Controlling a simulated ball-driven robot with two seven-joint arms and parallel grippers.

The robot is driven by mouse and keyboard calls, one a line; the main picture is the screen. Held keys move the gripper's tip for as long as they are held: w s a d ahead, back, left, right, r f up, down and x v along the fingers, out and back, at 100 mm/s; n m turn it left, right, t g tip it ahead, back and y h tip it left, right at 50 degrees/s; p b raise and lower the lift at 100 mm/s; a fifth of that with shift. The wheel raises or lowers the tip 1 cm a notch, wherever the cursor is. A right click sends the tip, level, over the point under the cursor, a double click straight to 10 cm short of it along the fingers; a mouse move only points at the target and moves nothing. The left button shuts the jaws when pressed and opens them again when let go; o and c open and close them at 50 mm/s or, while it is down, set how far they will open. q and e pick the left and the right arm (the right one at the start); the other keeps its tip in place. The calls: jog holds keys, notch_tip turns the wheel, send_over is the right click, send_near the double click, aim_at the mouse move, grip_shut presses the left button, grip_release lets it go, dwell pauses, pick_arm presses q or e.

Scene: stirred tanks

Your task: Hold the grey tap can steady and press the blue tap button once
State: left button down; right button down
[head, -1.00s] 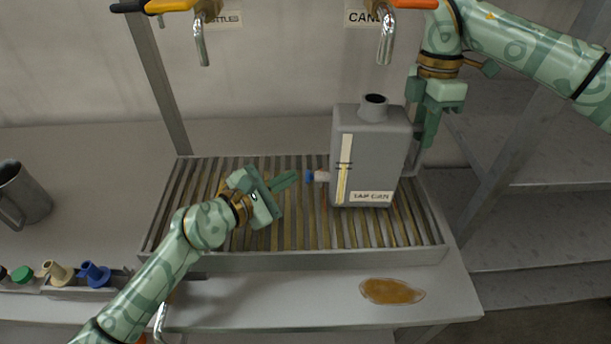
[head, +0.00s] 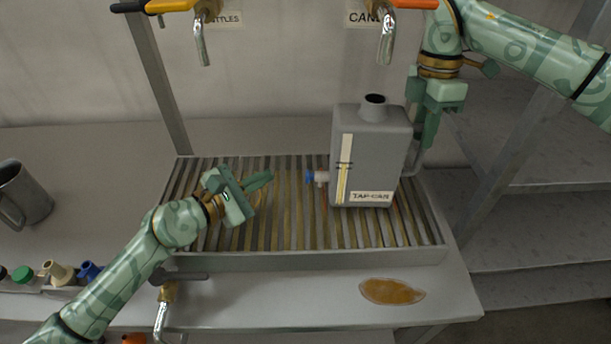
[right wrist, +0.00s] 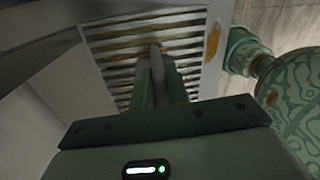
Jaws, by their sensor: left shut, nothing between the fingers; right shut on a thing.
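The grey tap can (head: 368,150) stands upright on the slatted drip tray (head: 300,260), with its "TAP-CAN" label facing me. Its blue tap button (head: 309,177) sticks out to the left on a pale spout. My left gripper (head: 262,181) is shut and empty, left of the button and apart from it. My right gripper (head: 427,135) is shut on the can's grey handle at the can's right side, partly hidden by the fingers. The right wrist view shows the right fingers (right wrist: 160,75) around a grey bar over the slats.
Metal taps (head: 387,45) hang above the tray. A brown puddle (head: 392,291) lies on the bench in front. A grey mug (head: 22,193) and several coloured stoppers (head: 58,271) are at the left. Another tap (head: 163,310) sits at the front edge.

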jog(key=shift+f, duration=0.2)
jog(key=c, duration=1.3)
grip_release()
jog(key=shift+r, duration=0.15)
